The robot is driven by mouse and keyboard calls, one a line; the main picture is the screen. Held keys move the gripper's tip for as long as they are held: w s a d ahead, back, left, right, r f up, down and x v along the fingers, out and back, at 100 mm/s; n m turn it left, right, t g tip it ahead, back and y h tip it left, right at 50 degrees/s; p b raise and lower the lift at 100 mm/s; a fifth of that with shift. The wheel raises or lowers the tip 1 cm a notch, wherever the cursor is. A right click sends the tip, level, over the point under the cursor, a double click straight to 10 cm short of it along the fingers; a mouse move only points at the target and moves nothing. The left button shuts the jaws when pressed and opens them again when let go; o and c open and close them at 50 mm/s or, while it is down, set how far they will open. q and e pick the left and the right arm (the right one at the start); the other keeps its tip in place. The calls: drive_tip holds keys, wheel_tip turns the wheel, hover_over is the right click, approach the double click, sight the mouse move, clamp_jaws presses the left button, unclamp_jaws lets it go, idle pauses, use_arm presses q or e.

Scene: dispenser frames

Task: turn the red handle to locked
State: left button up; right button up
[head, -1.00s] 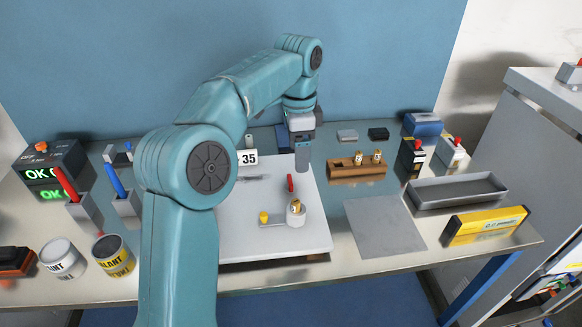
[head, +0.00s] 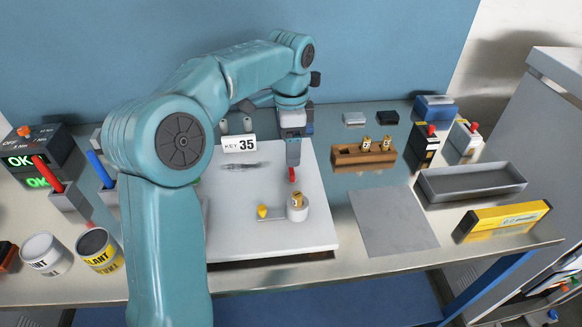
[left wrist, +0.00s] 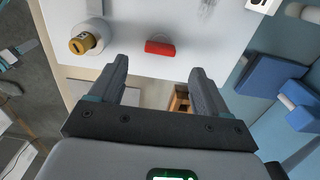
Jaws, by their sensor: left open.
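The red handle (head: 292,175) is a small red bar on the white panel (head: 230,215). In the left wrist view the red handle (left wrist: 160,48) lies crosswise, just beyond the gap between the fingertips. My left gripper (head: 293,162) points down over it, and its fingers partly cover the handle in the head view. The left wrist view shows the left gripper (left wrist: 159,66) open, with nothing between its fingers. I cannot tell whether a finger touches the handle. My right gripper is in neither view.
On the panel are a brass-coloured plug in a round socket (head: 298,212), a yellow knob (head: 262,212) and a "KEY 35" sign (head: 239,144). A wooden block (head: 364,156) and a grey tray (head: 470,184) stand to the right. The grey mat (head: 393,221) is bare.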

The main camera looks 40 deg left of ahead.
sight(291, 169)
use_arm(q)
wheel_tip(291, 169, down, 6)
drive_tip(key=shift+d+f, duration=0.1)
drive_tip(key=shift+w+f, duration=0.15)
drive_tip(key=shift+f, duration=0.35)
drive_tip(key=shift+r, duration=0.1)
drive_tip(key=shift+c, duration=0.6)
drive_tip(key=c, duration=0.9)
